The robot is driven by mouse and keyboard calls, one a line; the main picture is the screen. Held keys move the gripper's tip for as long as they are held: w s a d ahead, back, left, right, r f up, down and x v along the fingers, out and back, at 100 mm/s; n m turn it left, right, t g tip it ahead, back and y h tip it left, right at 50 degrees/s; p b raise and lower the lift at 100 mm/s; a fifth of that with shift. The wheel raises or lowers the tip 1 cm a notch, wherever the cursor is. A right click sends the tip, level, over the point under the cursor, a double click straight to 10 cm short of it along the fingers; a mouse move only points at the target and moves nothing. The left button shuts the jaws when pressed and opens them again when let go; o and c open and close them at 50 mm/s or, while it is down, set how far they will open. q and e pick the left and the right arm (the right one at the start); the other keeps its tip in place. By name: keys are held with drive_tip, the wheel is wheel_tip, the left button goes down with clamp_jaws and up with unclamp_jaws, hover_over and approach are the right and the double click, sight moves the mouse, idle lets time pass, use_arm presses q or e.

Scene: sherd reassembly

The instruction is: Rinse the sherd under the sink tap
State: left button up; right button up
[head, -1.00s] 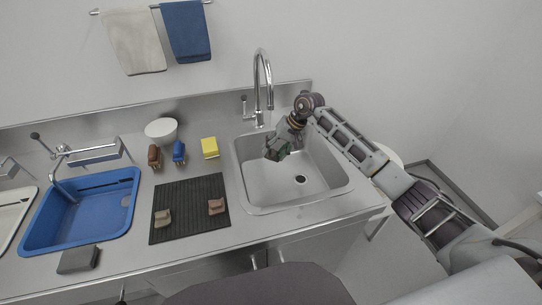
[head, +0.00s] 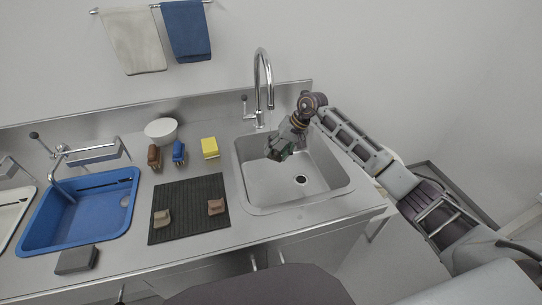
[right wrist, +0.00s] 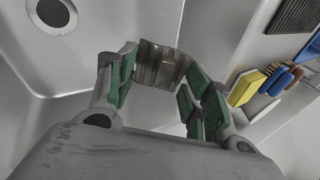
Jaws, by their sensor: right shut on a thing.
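My right gripper (head: 279,154) is over the left part of the steel sink basin (head: 258,190), below and a little right of the tap's spout (head: 270,104). In the right wrist view its green-padded fingers (right wrist: 160,82) are shut on a grey-brown ridged sherd (right wrist: 158,64). The fingers hide part of the sherd, and in the head view it is hard to make out. The tap (head: 258,85) is a tall chrome gooseneck with a side lever (head: 245,103). I cannot tell whether water runs. My left gripper is not in view.
Two sherds (head: 162,217) (head: 216,206) lie on a dark ribbed mat (head: 190,190) left of the sink. Behind it are a yellow sponge (head: 210,147), blue and brown brushes (head: 178,151) (head: 154,156) and a white bowl (head: 161,134). A blue basin (head: 80,225) is further left.

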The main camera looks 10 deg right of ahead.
drive_tip(key=s+d, duration=0.1)
drive_tip(key=s, duration=0.6)
drive_tip(key=shift+s+d+b, duration=0.25)
drive_tip(key=shift+s+b, duration=0.05)
drive_tip(key=shift+b, duration=0.1)
idle(0.6)
idle(1.5)
drive_tip(key=s+d+r, duration=0.1)
drive_tip(key=s+r, duration=0.3)
drive_tip(key=s, duration=0.1)
idle(0.8)
idle(0.4)
